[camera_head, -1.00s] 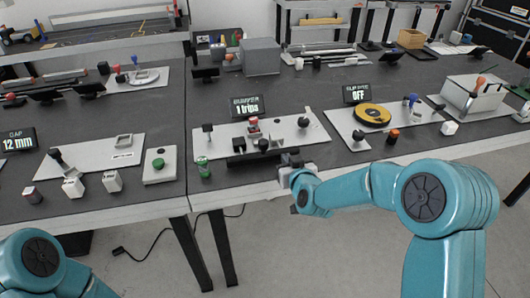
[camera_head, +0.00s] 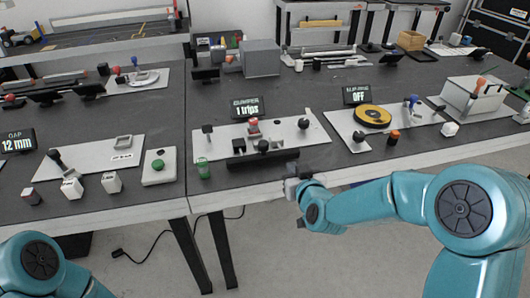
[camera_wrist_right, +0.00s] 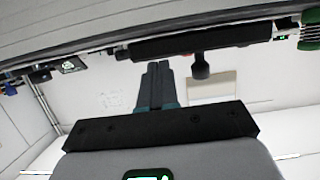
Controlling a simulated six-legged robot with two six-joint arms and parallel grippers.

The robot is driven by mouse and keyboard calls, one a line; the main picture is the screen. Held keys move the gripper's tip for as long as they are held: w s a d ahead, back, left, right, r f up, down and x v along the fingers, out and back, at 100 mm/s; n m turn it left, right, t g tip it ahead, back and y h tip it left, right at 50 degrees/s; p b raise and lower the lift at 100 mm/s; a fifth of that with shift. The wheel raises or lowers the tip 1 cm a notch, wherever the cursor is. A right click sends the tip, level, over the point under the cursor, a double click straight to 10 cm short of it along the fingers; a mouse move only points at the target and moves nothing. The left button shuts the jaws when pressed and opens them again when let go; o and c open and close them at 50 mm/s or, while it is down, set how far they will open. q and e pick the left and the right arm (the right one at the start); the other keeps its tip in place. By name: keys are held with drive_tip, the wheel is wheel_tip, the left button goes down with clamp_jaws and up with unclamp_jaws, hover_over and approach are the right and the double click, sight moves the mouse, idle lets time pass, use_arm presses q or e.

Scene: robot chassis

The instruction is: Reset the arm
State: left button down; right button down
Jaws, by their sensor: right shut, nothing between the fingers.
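My right arm, teal, comes in from the right in the head view. Its gripper (camera_head: 292,178) is at the front edge of the table, just in front of the bumper board (camera_head: 315,133). In the right wrist view the two fingers (camera_wrist_right: 158,82) lie together, shut and empty. A black bar (camera_head: 262,157) stands at the board's front edge, close beyond the gripper. My left arm shows only as a teal link at the lower left; its gripper is out of view.
A display reading "1 trips" (camera_head: 247,107) stands behind the board. Floor shows in front of the table.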

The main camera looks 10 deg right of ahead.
drive_tip(key=s+f+g+p, duration=0.5)
drive_tip(key=s+f+p, duration=0.3)
drive_tip(key=f+p, duration=0.15)
drive_tip(key=s+a+f+g+y, duration=0.1)
drive_tip(key=s+a+f+g, duration=0.1)
drive_tip(key=s, duration=0.6)
drive_tip(key=s+a+f+m+g+y+p, duration=0.1)
drive_tip(key=s+a+f+g, duration=0.1)
drive_tip(key=s, duration=0.6)
drive_tip(key=s+a+f+m+g+y+p, duration=0.1)
drive_tip(key=s+a+f+g, duration=0.2)
drive_tip(key=s, duration=0.4)
drive_tip(key=shift+s+f+g, duration=0.4)
drive_tip(key=shift+f+g, duration=0.25)
drive_tip(key=shift+g, duration=0.45)
